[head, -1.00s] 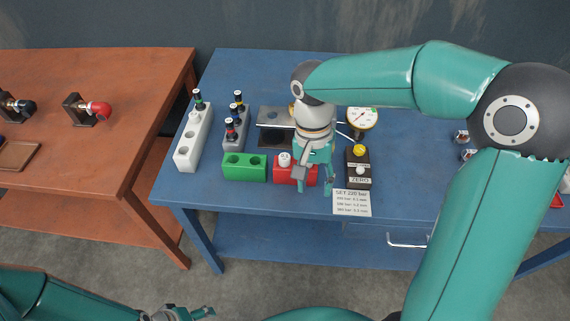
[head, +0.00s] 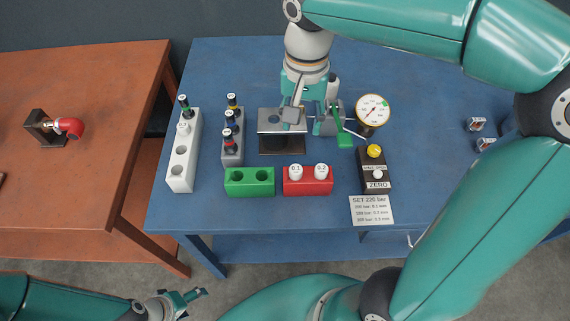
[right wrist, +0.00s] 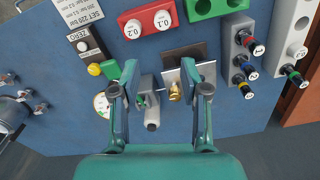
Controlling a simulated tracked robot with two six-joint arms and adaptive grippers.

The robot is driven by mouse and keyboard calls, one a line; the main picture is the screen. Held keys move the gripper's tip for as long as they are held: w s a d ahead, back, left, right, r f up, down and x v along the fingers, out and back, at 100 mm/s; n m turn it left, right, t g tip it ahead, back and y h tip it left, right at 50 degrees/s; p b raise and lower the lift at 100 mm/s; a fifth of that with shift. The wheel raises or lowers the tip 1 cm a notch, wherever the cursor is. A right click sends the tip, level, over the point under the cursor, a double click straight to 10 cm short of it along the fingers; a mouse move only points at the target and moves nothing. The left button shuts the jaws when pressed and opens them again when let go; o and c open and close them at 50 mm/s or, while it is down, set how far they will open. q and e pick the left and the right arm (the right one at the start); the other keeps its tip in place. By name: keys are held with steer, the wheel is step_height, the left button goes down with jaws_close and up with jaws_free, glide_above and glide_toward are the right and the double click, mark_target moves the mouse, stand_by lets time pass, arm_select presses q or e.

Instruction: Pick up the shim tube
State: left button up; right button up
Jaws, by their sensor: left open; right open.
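Two white-capped tubes stand in a red block, the left one (head: 295,172) marked 0.1 and the right one (head: 320,171) marked 0.2 in the head view. I cannot tell which is the shim tube meant. They also show in the right wrist view (right wrist: 162,20), at the top. My right gripper (head: 318,125) is open and empty, behind the red block and over the metal fixture. In the right wrist view its fingers (right wrist: 160,90) are spread, with a brass piece (right wrist: 175,92) between them. My left gripper (head: 188,299) is open, low in front of the table.
The red block (head: 308,187) stands beside a green block (head: 250,188) with two empty holes. Left are a grey block (head: 232,152) and white block (head: 183,165). A gauge (head: 373,110), ZERO box (head: 376,172) and fixture (head: 281,128) are close by.

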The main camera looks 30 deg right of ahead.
glide_above(296, 168)
step_height(296, 168, down, 10)
steer(key=shift+d+r, duration=0.15)
steer(key=shift+r, duration=0.05)
steer(key=shift+a+f+p, duration=0.2)
steer(key=shift+f+p, duration=0.2)
steer(key=shift+f, duration=2.9)
jaws_close()
steer(key=shift+r, duration=0.15)
